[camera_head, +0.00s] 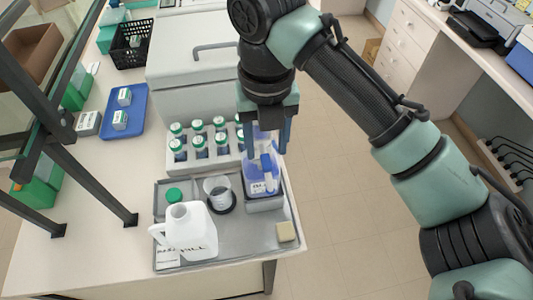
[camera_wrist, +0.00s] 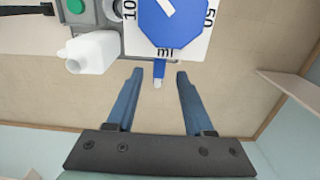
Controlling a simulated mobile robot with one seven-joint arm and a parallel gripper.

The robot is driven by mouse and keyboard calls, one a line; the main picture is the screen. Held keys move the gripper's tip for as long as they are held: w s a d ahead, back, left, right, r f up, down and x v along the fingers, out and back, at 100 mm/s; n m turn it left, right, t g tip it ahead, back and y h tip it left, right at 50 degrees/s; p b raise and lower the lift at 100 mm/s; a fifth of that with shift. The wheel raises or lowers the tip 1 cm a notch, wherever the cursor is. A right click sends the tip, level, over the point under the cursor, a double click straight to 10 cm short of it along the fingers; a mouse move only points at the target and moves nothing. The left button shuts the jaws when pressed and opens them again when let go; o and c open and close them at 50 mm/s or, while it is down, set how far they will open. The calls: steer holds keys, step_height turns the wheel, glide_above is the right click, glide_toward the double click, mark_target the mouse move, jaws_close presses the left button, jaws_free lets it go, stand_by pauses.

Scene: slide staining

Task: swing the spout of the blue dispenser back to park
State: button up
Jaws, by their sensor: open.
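The blue dispenser (camera_head: 259,184) stands at the right side of the grey tray, partly hidden by my gripper (camera_head: 265,143) above it. In the wrist view its blue eight-sided top (camera_wrist: 172,22) bears a white mark and sits over a white dial plate (camera_wrist: 133,46) with "10", "50" and "ml". A short blue spout (camera_wrist: 159,71) with a pale tip points toward my gripper (camera_wrist: 160,74). My gripper is open, its two blue fingers on either side of the spout tip, with gaps at both sides. I cannot tell their height difference.
A white jug (camera_head: 191,232), a clear beaker (camera_head: 216,188) and a small beige block (camera_head: 286,231) are on the grey tray (camera_head: 235,247). Several green-capped bottles stand in a white rack (camera_head: 205,158) behind. Open floor lies right of the bench.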

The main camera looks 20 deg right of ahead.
mark_target(266, 160)
step_height(266, 160, up, 9)
steer(key=shift+r, duration=0.15)
stand_by(0.5)
steer(key=w+a+r+m+t+y, duration=0.3)
steer(key=w+a+t, duration=0.25)
steer(key=a, duration=0.55)
steer(key=w+a+r+m+t+y, duration=0.3)
steer(key=a+r+m+t+y, duration=0.25)
steer(key=a+r, duration=0.6)
steer(key=s+d+r+m+t+y, duration=0.15)
steer(key=s+r+m+t, duration=0.25)
steer(key=r+m+t, duration=0.55)
steer(key=s+d+r+m+t+h, duration=0.7)
steer(key=d+m, duration=0.5)
steer(key=m, duration=0.5)
steer(key=s+r+h, duration=0.1)
steer(key=s+h, duration=0.1)
steer(key=h, duration=0.1)
steer(key=shift+s+d+r, duration=0.15)
steer(key=shift+s+d, duration=0.15)
steer(key=shift+s, duration=0.1)
